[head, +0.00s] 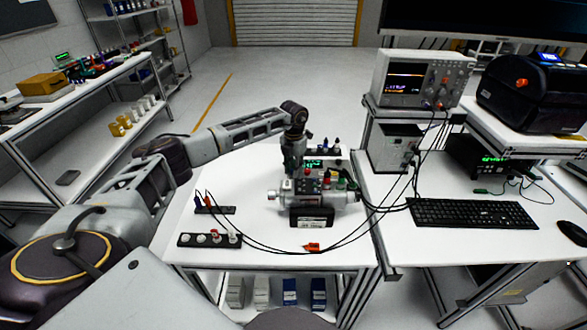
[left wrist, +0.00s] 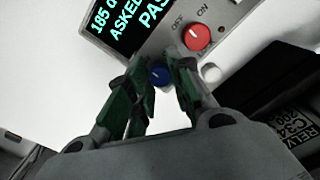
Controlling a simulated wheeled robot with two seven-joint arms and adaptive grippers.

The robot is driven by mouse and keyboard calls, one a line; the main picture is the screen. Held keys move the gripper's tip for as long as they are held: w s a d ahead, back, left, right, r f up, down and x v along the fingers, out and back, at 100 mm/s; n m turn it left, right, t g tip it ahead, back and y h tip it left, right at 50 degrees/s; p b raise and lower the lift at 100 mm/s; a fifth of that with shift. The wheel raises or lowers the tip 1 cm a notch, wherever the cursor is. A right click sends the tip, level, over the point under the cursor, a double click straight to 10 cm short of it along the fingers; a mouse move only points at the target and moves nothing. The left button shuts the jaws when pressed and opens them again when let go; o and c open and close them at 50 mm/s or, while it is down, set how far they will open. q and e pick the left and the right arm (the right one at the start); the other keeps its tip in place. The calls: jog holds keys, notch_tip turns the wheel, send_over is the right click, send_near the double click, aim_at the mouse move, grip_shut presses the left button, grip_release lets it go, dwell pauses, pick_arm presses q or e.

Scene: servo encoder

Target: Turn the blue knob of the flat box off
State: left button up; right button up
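The flat box (head: 315,163) stands at the middle of the white table in the head view, behind a grey cylindrical device. In the left wrist view the box (left wrist: 215,14) shows a lit display with text, a red knob (left wrist: 197,37) with ON and OFF marks beside it, and the blue knob (left wrist: 158,75). My left gripper (head: 294,173) points down at the box's left part. In the left wrist view its fingers (left wrist: 161,64) stand on either side of the blue knob, seemingly with small gaps. The blue knob's pointer mark is unclear. My right gripper is not in view.
The grey device (head: 345,197) with coloured connectors stands close in front of the box. Black cables loop over the table to the right-hand bench. Two dark strips, one with round fittings (head: 209,240), lie front left. An orange clip (head: 311,246) lies at the front.

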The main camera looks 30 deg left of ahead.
pick_arm(q)
jog(key=o, duration=0.3)
jog(key=shift+o, duration=0.2)
jog(key=shift+r, duration=0.95)
jog(key=shift+a+r, duration=0.1)
jog(key=shift+r, duration=2.95)
jog(key=shift+r, duration=0.15)
notch_tip(320, 180, up, 9)
jog(key=p, duration=0.9)
